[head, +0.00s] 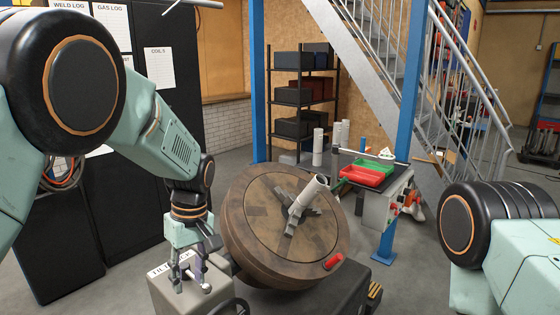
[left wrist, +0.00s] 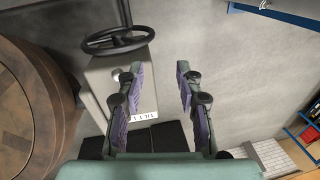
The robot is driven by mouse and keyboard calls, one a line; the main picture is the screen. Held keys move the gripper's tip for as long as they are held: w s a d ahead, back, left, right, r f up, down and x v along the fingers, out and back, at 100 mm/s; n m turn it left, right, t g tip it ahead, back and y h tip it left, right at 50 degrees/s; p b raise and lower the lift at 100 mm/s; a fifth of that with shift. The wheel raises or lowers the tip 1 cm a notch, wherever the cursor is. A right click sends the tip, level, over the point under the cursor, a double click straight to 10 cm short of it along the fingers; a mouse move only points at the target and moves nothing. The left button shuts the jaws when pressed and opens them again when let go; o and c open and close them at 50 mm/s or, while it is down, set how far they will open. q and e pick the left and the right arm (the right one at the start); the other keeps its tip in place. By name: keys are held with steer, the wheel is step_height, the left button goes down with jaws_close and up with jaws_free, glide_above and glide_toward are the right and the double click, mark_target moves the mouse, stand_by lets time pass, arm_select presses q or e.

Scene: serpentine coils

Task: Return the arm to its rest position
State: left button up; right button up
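My left arm comes in from the left in the head view and reaches down, with its gripper (head: 191,283) in front of the grey labelled box (head: 160,292). In the left wrist view the two fingers of this gripper (left wrist: 160,75) stand apart with nothing between them. The grey box (left wrist: 103,88) with a "TILT" label lies below and to the left of the fingers there; I cannot tell whether they touch it. My right arm shows only as a link at the right edge of the head view; its gripper is out of view.
A black handwheel (left wrist: 118,40) is by the box. A workbench with red tray (head: 362,176) and a blue post (head: 258,80) stand behind.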

arm_select(q)
steer(key=w+f+m+t, duration=0.3)
steer(key=f+m+t, duration=0.1)
steer(key=f, duration=0.3)
steer(key=s+a+f+m+t+h+b, duration=0.1)
steer(key=s+a+f+m+b, duration=0.1)
steer(key=s+f, duration=0.35)
steer(key=s+a+f+m+b, duration=0.1)
steer(key=s+f+m+b, duration=0.15)
steer(key=f, duration=0.65)
steer(key=s+f+g+b, duration=0.1)
steer(key=s+f+b, duration=0.2)
steer(key=s, duration=0.7)
steer(key=s+a+f+g+b, duration=0.1)
steer(key=s+f+b, duration=0.2)
steer(key=s+f, duration=0.5)
steer(key=s+f+g+b, duration=0.1)
steer(key=s+f+b, duration=0.2)
steer(key=s, duration=0.9)
step_height(320, 180, down, 3)
steer(key=shift+a+r+g, duration=0.2)
steer(key=shift+a+g, duration=0.15)
steer(key=shift+g, duration=0.05)
arm_select(e)
step_height(320, 180, down, 14)
steer(key=shift+w+r, duration=0.15)
steer(key=shift+w, duration=0.25)
